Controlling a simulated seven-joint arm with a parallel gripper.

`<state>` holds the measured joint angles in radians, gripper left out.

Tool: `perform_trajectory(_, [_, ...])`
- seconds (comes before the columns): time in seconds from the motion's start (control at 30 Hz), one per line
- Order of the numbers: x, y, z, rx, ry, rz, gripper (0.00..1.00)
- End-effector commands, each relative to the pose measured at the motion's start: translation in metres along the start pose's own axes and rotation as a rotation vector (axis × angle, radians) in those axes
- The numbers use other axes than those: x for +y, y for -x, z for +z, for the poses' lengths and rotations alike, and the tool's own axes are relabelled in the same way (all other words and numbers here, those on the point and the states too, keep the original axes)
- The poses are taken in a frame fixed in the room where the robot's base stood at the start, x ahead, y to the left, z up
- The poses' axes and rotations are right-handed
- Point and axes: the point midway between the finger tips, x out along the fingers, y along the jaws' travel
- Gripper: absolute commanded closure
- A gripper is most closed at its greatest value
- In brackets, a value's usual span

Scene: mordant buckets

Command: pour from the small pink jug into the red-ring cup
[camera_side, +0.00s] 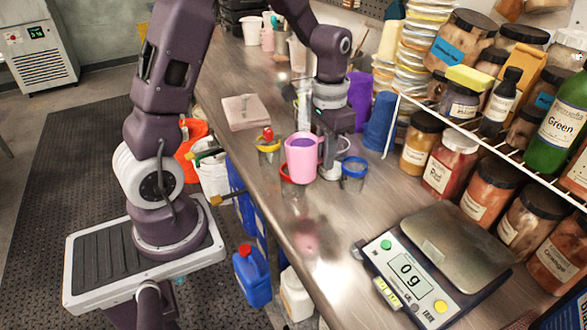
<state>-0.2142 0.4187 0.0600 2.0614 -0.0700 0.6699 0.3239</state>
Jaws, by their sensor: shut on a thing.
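The small pink jug (301,160) is near the middle of the side view, upright or nearly so, with a purple content showing at its top. My gripper (328,163) is at the jug's right side, where the handle is, and is shut on it. The red-ring cup (289,187) is just in front of and below the jug. The jug hides part of this cup, so I cannot see whether anything is in it. No stream shows between the jug and the cup.
A blue-ring cup (354,173) stands close to the right of my gripper, and a yellow-ring cup (268,151) at the left. A scale (440,262) reading 0 g is at the front right. Jars (448,165) and a wire shelf line the right.

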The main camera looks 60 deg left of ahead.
Motion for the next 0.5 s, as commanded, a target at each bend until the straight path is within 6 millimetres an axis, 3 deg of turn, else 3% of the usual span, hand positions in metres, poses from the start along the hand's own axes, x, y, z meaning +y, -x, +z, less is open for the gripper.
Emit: perform_trajectory(0.5, [0.0074, 0.0044, 0.0002, -0.001, 0.003, 0.225, 1.0])
